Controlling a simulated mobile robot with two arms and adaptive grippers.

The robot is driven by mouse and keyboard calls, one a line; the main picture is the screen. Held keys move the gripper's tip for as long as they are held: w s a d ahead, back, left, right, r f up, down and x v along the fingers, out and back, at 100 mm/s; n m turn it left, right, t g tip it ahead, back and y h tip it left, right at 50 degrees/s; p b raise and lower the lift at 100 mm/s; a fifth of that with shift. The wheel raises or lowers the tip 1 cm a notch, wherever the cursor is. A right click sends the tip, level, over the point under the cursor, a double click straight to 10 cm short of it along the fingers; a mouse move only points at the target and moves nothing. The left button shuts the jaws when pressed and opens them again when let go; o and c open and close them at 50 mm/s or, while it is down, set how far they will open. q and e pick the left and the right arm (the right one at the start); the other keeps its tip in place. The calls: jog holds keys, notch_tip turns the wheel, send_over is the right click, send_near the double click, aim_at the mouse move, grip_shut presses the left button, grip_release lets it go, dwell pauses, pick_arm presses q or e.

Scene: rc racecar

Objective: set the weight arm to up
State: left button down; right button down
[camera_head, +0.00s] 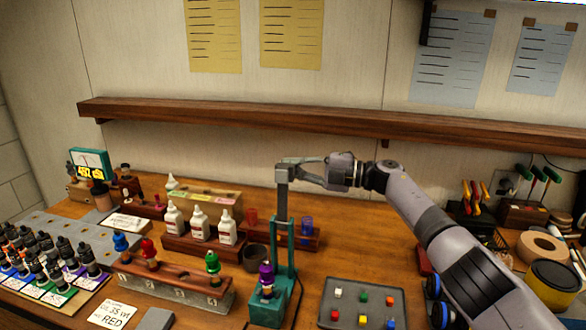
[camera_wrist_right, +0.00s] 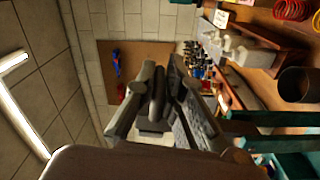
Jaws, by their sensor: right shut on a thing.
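The teal stand (camera_head: 280,255) stands at the front middle of the bench, with a purple-topped bottle (camera_head: 267,281) on its base. The grey weight arm (camera_head: 282,198) rises upright above the stand. My right gripper (camera_head: 296,173) comes in from the right at the top of the weight arm and is shut on it. In the right wrist view, the fingers of my right gripper (camera_wrist_right: 156,92) are close together around a dark bar; the contact is partly hidden. The teal stand (camera_wrist_right: 270,144) shows at the lower right there. My left gripper is not in view.
A rack (camera_head: 180,287) with red, blue and green-topped bottles stands left of the stand. White bottles (camera_head: 199,219) stand behind it. A tray of coloured cubes (camera_head: 362,292) lies to the right, near my right arm. A wooden shelf (camera_head: 300,120) runs along the wall above.

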jog(key=c, duration=1.7)
grip_release()
jog(key=shift+w, duration=0.1)
jog(key=v, duration=1.2)
jog(key=shift+f, duration=0.15)
